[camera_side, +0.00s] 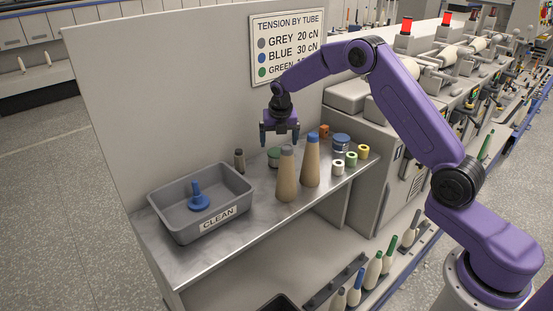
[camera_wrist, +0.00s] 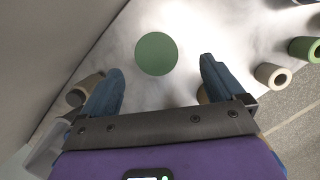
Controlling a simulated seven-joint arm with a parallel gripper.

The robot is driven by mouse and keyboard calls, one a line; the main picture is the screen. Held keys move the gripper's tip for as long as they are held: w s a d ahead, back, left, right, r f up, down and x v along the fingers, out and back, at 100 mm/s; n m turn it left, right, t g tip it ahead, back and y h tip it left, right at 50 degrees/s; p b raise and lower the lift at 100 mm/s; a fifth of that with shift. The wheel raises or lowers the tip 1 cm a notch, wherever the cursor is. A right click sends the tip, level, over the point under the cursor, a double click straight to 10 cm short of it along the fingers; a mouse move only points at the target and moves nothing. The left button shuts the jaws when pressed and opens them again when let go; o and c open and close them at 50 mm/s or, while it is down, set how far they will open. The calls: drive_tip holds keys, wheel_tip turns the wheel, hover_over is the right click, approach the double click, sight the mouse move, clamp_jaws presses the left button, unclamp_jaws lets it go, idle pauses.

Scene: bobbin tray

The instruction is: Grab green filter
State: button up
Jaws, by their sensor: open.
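The green round piece (camera_side: 274,158), which looks like the green filter, stands on the metal shelf, partly hidden behind the grey-tipped cone. In the wrist view its flat round green top (camera_wrist: 156,52) shows whole, just beyond and between my fingertips. My gripper (camera_side: 279,141) is open and empty, pointing down above the green piece and apart from it. In the wrist view the blue fingers (camera_wrist: 160,70) are spread wider than the green top.
A grey-tipped cone (camera_side: 286,177) and a blue-tipped cone (camera_side: 310,162) stand close in front. A small grey-topped piece (camera_side: 239,160) is left. The grey CLEAN bin (camera_side: 158,207) holds a blue piece (camera_side: 199,201). A blue-topped jar (camera_side: 341,146) and small rings stand right. A board (camera_side: 180,110) rises behind.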

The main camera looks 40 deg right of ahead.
sight(277, 153)
drive_tip(key=shift+a+x, duration=0.15)
drive_tip(key=shift+x, duration=1.85)
drive_tip(key=shift+a+x, duration=0.15)
drive_tip(key=shift+x, duration=1.8)
drive_tip(key=c, duration=1.1)
